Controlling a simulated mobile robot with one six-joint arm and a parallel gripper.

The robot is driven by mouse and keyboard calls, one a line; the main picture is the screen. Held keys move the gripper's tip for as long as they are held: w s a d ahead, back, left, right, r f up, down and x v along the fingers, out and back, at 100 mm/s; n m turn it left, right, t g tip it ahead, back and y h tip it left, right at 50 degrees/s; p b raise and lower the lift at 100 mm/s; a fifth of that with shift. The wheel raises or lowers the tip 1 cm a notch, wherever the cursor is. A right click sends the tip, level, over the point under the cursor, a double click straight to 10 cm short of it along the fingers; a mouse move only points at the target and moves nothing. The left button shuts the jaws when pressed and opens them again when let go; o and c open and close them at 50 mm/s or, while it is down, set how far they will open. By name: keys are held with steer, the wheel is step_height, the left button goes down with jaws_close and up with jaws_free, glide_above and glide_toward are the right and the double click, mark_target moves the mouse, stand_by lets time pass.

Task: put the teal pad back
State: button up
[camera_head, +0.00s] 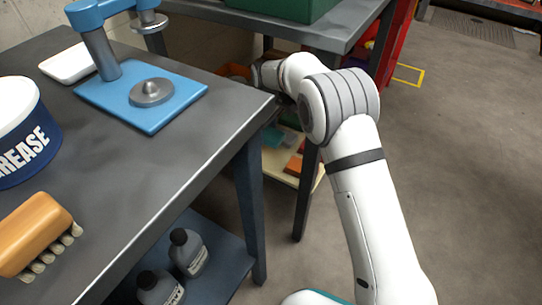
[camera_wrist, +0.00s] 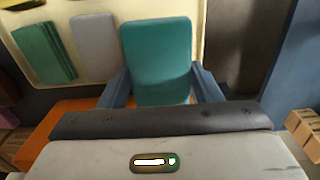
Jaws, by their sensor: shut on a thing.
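The teal pad (camera_wrist: 155,50) stands up between the two blue-grey fingers of my gripper (camera_wrist: 160,78) in the wrist view. The gripper is shut on it, one finger at each side. Behind the pad is a cream tray (camera_wrist: 88,101), holding a grey pad (camera_wrist: 95,47) and green pads (camera_wrist: 44,52) to the left of the teal one. I cannot tell whether the teal pad touches the tray. In the head view my arm reaches past the workbench corner, and the gripper and teal pad are hidden.
An orange surface (camera_wrist: 60,120) lies below the tray. In the head view, the dark workbench (camera_head: 205,160) carries a blue press (camera_head: 140,100), a grease tub (camera_head: 22,140) and a brush (camera_head: 35,230). Open floor (camera_head: 460,170) lies right.

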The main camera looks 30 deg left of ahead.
mark_target(267, 156)
step_height(267, 156, down, 9)
steer(key=b, duration=0.4)
steer(key=shift+r, duration=0.1)
steer(key=o, duration=1)
steer(key=shift+o, duration=0.2)
step_height(267, 156, up, 8)
steer(key=p, duration=0.4)
steer(key=shift+f, duration=0.25)
